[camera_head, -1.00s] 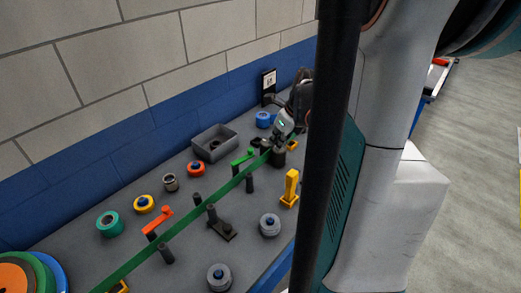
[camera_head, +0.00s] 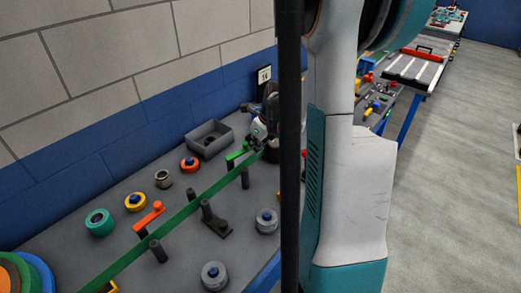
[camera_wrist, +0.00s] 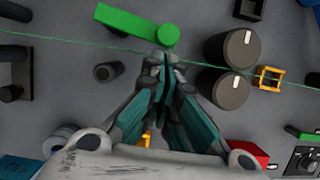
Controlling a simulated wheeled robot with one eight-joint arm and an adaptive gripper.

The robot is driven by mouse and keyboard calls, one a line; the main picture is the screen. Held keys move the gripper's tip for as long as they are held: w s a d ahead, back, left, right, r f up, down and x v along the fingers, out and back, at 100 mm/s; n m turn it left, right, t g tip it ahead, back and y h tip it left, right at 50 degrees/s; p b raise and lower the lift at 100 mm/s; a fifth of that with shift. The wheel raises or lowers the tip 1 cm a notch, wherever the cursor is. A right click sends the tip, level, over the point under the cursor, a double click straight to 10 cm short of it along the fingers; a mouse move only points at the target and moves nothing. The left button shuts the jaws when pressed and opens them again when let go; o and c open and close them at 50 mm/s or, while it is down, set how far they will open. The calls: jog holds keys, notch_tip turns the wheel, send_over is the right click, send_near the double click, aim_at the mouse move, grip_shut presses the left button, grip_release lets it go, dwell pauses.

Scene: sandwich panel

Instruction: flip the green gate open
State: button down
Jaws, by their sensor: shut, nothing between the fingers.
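The green gate (camera_head: 238,152) is a short bar beside a long green strap (camera_head: 190,208) in the head view. In the wrist view the green gate (camera_wrist: 135,24) lies at the top, its rounded end to the right, with the strap as a thin line (camera_wrist: 60,38) passing by it. My gripper (camera_head: 257,147) is at the gate's right end in the head view. In the wrist view my gripper (camera_wrist: 166,62) is shut and empty, its tips just below the rounded end. I cannot tell whether they touch it.
Two dark cylinders (camera_wrist: 228,68) stand close right of my fingers, with a yellow guide (camera_wrist: 270,78) beyond. An orange gate (camera_head: 148,216), dark posts (camera_head: 213,220) and a grey bin (camera_head: 210,138) share the bench. A block wall is behind.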

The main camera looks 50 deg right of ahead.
dwell(0.3)
jog(key=shift+w+d+n, duration=0.5)
jog(key=shift+w+n, duration=0.2)
jog(key=shift+w, duration=0.2)
jog(key=s+d+r+p, duration=0.1)
jog(key=s+r+p, duration=0.2)
jog(key=s+r, duration=0.4)
notch_tip(320, 180, up, 2)
jog(key=shift+s+d+r, duration=0.2)
jog(key=shift+d+r, duration=0.05)
jog(key=shift+d, duration=0.15)
